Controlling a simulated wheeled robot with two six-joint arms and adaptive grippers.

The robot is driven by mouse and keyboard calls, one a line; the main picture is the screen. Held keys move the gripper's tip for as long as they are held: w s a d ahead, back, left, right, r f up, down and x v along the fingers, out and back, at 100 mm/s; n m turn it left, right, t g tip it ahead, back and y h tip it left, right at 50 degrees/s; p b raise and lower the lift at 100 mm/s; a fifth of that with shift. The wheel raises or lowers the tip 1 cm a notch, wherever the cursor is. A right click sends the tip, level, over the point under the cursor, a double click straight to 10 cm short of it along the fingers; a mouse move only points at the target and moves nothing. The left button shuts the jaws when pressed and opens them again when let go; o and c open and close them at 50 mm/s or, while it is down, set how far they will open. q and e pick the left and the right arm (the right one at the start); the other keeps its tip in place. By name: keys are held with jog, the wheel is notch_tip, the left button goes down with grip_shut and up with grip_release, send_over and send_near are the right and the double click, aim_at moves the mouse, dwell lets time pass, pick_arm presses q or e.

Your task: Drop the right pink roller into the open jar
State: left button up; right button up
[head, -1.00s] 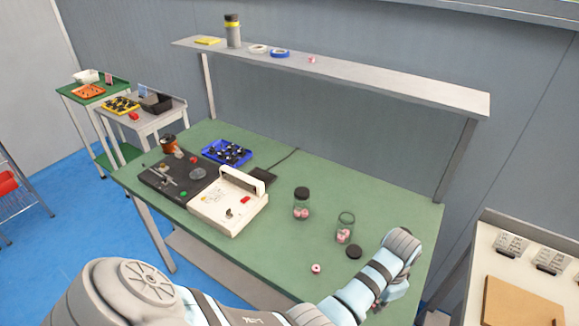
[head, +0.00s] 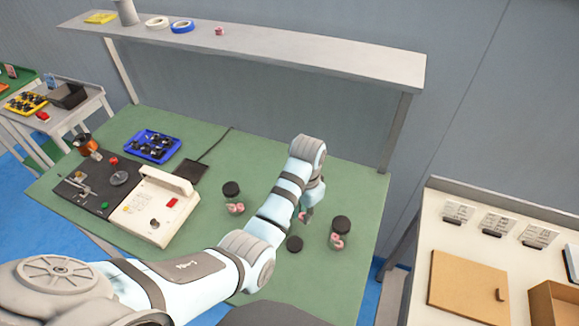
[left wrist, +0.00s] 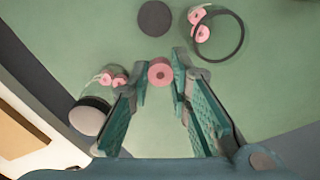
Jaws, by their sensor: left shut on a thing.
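My left gripper (left wrist: 165,75) is shut on a pink roller (left wrist: 160,71), held between its fingertips in the left wrist view. In the head view the gripper (head: 305,212) is over the green table, with a bit of pink at its tips. The open jar (left wrist: 236,38) lies just beyond the fingertips at the upper right of the wrist view, with pink rollers inside. The roller is beside the jar, not over its mouth. My right gripper is not in view.
A loose black lid (head: 294,243) lies on the table (head: 200,262). The white winder (head: 150,210) is farther left. A shelf (head: 300,58) spans the back.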

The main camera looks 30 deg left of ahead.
pick_arm(q)
jog(key=a+r+n+p, duration=0.1)
jog(key=a+r+p, duration=0.1)
jog(key=a+r, duration=0.3)
notch_tip(320, 180, up, 3)
jog(key=shift+a+f, duration=0.15)
jog(key=shift+s+a+r+n, duration=0.15)
jog(key=shift+s+a+r, duration=0.15)
jog(key=shift+s, duration=0.2)
jog(key=shift+s+a+r+n, duration=0.15)
jog(key=shift+s+a+r, duration=0.05)
jog(key=shift+s+a, duration=0.2)
jog(key=f, duration=0.1)
jog(key=w+f, duration=0.1)
jog(key=f, duration=0.1)
jog(key=w+f, duration=0.1)
jog(key=f, duration=0.1)
jog(key=shift+d+f, duration=0.15)
jog(key=shift+d, duration=0.15)
jog(key=shift+s+a, duration=0.1)
jog(key=shift+s, duration=0.25)
jog(key=shift+w, duration=0.2)
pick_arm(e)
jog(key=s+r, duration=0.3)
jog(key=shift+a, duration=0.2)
